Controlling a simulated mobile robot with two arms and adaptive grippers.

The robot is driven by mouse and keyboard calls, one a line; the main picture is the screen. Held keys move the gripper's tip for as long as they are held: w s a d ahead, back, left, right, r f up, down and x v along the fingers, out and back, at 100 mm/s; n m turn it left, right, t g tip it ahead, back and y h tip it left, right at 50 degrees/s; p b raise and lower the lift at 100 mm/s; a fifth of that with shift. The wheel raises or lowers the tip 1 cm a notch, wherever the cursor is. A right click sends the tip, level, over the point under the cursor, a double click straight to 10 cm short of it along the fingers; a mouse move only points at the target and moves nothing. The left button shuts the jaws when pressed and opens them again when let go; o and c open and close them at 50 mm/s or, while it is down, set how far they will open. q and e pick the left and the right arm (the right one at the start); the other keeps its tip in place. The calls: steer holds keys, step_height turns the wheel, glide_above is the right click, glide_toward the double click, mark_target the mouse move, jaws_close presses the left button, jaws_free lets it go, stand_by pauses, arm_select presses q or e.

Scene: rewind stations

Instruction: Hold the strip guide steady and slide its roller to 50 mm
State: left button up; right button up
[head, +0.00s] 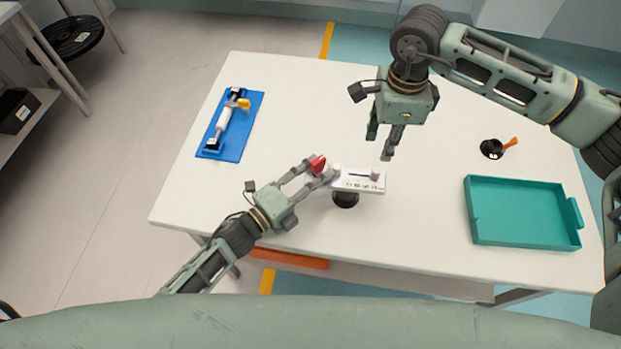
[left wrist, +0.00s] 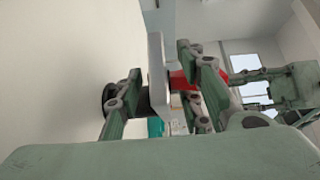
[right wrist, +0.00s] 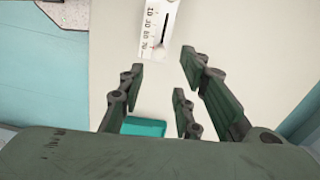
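The strip guide (head: 360,186) is a white plate with a slot and printed scale, on a round black base (head: 346,201) near the table's front. Its small pale roller (head: 375,174) sits at the slot's right end in the head view; in the right wrist view the roller (right wrist: 158,53) is beyond the 70 mark. A red part (head: 317,164) is at the guide's left end. My left gripper (head: 326,171) is there, fingers apart on either side of the plate's edge (left wrist: 158,80); contact is not clear. My right gripper (head: 380,143) is open and empty above and behind the guide.
A blue board (head: 246,126) with a white cylinder and yellow part lies at the left. A teal tray (head: 525,240) is at the right. A black round item with an orange tab (head: 493,149) lies behind it. The white table (head: 300,90) is otherwise clear.

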arm_select(q)
steer(key=shift+c, duration=0.4)
jaws_close()
arm_select(e)
steer(key=shift+c, duration=0.2)
